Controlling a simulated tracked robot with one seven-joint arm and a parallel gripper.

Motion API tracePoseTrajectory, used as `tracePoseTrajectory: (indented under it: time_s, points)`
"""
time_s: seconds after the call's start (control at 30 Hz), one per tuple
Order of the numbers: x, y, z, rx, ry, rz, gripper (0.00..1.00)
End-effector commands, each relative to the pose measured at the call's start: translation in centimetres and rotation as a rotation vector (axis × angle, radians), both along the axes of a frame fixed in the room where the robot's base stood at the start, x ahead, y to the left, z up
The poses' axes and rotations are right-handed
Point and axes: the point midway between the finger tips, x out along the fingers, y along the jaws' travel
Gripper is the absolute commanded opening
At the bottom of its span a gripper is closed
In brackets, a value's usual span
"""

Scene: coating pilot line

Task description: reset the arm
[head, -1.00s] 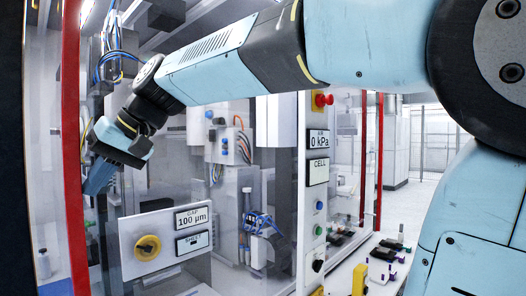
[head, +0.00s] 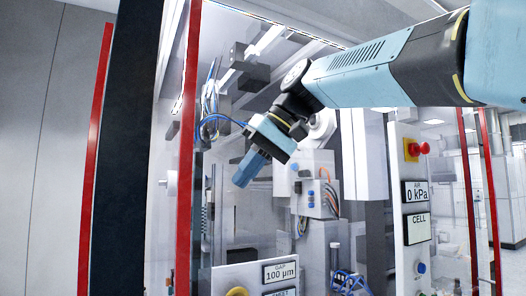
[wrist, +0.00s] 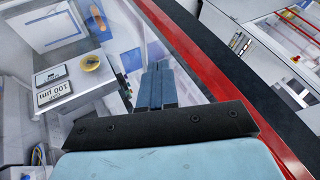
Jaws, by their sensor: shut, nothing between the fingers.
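My gripper (head: 241,181) hangs at the end of my blue arm in the head view, pointing down and to the left. Its two blue fingers are together and hold nothing. In the wrist view the fingers (wrist: 157,68) also lie side by side, in front of the clear-walled machine. In the head view the gripper is right of a red post (head: 186,150) and above the panel with the GAP 100 µm display (head: 281,272). I cannot tell how far it is from the clear pane.
A panel at right carries a red stop button (head: 415,149) and a 0 kPa display (head: 416,191). A grey box with cables (head: 306,185) stands behind the gripper. A dark post (head: 128,150) stands at left.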

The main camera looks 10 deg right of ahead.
Motion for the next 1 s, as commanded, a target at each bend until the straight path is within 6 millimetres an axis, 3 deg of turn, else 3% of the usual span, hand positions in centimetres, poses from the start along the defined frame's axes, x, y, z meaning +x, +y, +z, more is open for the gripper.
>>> tracePoseTrajectory:
  time_s: [0.3,0.67,0.83,1.0]
  points:
    - [-0.5,-2.5,3.6,0.000,-0.001,0.002,0.00]
    - [-0.7,-3.1,4.1,-0.002,0.001,-0.001,0.00]
    - [-0.8,-4.5,1.5,-0.030,0.000,-0.069,0.00]
    - [-1.4,-7.7,-4.6,-0.101,-0.009,-0.211,0.00]
